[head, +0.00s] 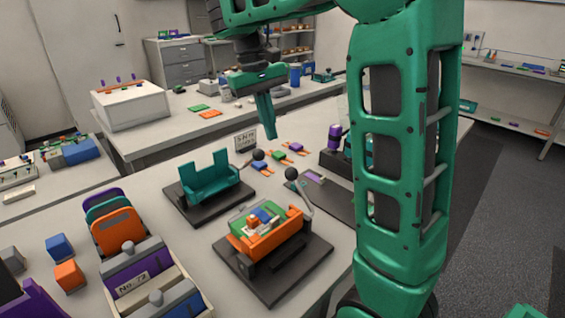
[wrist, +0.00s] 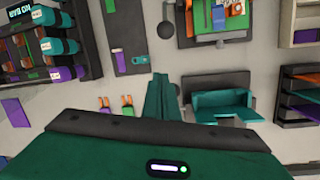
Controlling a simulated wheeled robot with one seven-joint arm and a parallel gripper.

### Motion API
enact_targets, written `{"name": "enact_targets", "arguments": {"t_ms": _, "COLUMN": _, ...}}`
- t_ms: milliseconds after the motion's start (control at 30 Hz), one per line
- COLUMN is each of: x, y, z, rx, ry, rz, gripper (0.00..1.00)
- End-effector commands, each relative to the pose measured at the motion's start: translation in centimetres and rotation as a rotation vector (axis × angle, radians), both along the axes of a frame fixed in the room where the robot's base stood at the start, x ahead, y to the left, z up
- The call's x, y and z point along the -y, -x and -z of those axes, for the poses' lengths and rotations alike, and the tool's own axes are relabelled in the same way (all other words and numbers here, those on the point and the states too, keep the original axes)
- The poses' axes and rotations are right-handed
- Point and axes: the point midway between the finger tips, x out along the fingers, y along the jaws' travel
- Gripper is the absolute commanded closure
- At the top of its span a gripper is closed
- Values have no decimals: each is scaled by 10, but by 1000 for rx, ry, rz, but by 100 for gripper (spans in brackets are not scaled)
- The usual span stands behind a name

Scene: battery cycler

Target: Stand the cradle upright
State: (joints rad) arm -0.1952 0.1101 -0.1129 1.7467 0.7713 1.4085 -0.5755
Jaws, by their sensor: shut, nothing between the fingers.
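A teal cradle (head: 210,182) with raised ends sits on a dark base plate (head: 187,208) on the bench. It also shows right of my fingers in the wrist view (wrist: 222,104). An orange cradle (head: 274,241) sits on a second dark plate nearer the front, with green, blue and white pieces in it. I cannot tell from these frames which cradle the task names, or whether either is tipped. My gripper (head: 270,136) points down above the bench, behind and right of the teal cradle, apart from it. Its fingers (wrist: 160,80) are shut and empty.
Black-knobbed levers (head: 292,174) stand beside both cradles. Small coloured clips (head: 279,155) and a small sign (head: 245,141) lie near my gripper.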

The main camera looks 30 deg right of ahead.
Motion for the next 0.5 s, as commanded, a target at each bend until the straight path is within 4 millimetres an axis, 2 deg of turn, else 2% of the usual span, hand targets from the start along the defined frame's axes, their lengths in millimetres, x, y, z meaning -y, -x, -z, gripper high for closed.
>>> {"name": "enact_targets", "arguments": {"t_ms": 333, "x": 0, "y": 0, "z": 1, "rx": -1, "ry": 0, "rz": 1, "gripper": 100}}
{"name": "enact_targets", "arguments": {"t_ms": 500, "x": 3, "y": 2, "z": 10, "rx": -3, "ry": 1, "rz": 1, "gripper": 100}}
